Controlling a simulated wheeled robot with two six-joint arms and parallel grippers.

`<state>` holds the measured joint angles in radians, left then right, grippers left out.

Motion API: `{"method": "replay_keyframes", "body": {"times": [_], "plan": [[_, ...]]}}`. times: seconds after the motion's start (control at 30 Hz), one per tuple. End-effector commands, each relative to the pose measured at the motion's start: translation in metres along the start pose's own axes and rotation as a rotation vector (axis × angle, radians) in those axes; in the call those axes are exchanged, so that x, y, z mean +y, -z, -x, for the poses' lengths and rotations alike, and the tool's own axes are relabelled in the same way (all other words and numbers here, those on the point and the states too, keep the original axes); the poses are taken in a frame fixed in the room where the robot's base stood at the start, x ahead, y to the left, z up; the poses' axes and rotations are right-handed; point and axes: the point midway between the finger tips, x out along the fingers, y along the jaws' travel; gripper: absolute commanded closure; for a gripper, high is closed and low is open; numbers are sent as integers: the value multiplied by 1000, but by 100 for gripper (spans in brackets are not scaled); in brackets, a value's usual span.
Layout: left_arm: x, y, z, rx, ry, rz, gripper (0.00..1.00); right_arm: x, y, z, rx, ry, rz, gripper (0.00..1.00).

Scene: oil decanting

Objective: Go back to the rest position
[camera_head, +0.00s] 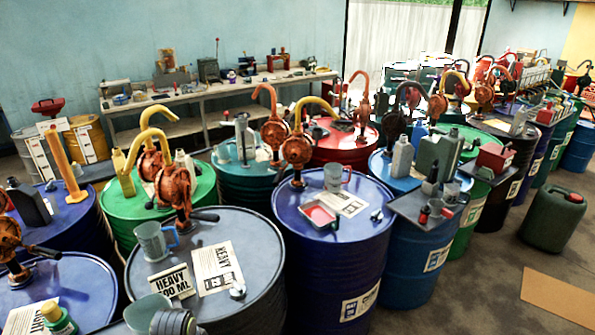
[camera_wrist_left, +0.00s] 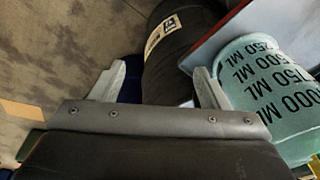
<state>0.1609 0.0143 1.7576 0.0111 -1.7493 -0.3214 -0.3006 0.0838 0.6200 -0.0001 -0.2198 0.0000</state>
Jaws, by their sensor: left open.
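In the left wrist view my left gripper (camera_wrist_left: 158,75) is open, its two grey fingers spread wide with nothing between them. A teal measuring jug (camera_wrist_left: 262,85) with black ML markings is just right of the right finger; I cannot tell whether they touch. In the head view part of a pale teal jug (camera_head: 143,312) shows at the bottom edge, beside a dark ribbed cylindrical part that I cannot identify for sure. No gripper fingers can be made out in the head view. My right gripper is in neither view.
Several drums with hand pumps crowd behind. A green canister (camera_head: 553,218) stands on open floor at right.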

Motion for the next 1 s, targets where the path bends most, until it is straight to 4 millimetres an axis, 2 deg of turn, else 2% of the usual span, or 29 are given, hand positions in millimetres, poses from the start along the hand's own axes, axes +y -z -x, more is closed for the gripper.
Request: {"method": "replay_keyframes", "body": {"times": [0.03, 0.2, 0.3, 0.4, 0.6, 0.87, 1.0], "plan": [[-2, -26, -1, 6, 14, 42, 31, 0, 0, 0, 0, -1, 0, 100], [-6, -96, 9, 41, 66, 168, 31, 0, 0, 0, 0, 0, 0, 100], [-6, -134, 22, 61, 97, 231, 31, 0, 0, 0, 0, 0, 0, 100], [-4, -162, 35, 80, 120, 279, 31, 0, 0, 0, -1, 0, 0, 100], [0, -200, 60, 107, 154, 341, 31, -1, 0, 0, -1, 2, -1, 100], [6, -235, 90, 134, 185, 398, 31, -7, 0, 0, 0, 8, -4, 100], [2, -232, 54, 123, 178, 399, 31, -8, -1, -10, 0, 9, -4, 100]]}}
